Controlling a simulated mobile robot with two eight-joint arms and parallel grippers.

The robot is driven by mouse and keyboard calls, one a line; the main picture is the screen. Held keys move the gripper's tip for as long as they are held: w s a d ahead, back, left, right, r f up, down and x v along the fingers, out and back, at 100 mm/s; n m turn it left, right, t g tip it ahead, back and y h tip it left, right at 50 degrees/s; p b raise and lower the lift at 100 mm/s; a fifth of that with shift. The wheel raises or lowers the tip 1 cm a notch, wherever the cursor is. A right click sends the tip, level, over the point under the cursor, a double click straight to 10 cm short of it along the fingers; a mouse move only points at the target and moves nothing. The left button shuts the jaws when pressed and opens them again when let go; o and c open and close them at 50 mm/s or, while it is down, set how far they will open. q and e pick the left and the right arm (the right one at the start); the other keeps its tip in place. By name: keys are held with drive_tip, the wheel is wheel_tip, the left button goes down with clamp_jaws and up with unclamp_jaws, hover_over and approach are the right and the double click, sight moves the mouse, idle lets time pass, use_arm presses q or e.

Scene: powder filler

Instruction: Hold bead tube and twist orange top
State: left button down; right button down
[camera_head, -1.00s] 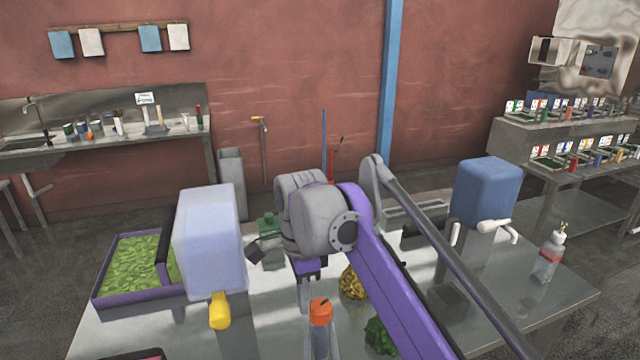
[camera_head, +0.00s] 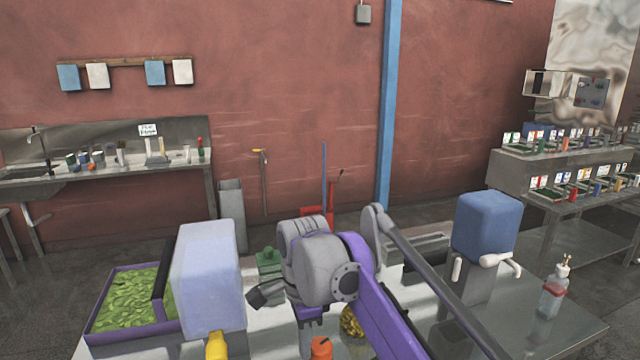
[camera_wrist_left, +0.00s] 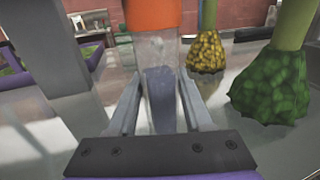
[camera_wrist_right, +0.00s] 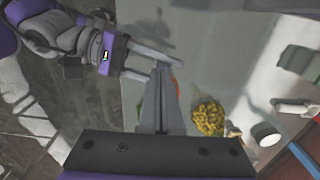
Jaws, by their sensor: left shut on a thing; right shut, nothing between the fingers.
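The bead tube (camera_wrist_left: 160,70) is a clear upright cylinder with an orange top (camera_wrist_left: 152,14) and a dark bluish-grey lower part. My left gripper (camera_wrist_left: 160,85) is shut around it, one finger on each side. In the head view only the orange top (camera_head: 321,348) shows at the bottom edge; the rest is cut off. My right gripper (camera_head: 306,340) hangs just left of the orange top there. In the right wrist view its fingers (camera_wrist_right: 164,68) are shut and empty. A sliver of orange shows beside them; contact is unclear. My left gripper's fingers reach in from the left.
A pale box-shaped dispenser with a yellow spout (camera_head: 216,345) and a green-filled tray (camera_head: 127,352) stand at left. A blue dispenser (camera_head: 488,225) and a bottle (camera_head: 551,295) stand at right.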

drive_tip(key=shift+w+d, duration=0.15)
drive_tip(key=shift+d, duration=0.05)
idle(0.3)
drive_tip(key=shift+w+a, duration=0.15)
drive_tip(key=shift+w, duration=0.55)
idle(0.5)
wheel_tip(320, 180, up, 6)
drive_tip(key=shift+a, duration=0.45)
idle(0.3)
wheel_tip(320, 180, down, 6)
drive_tip(key=s, duration=0.1)
idle(0.8)
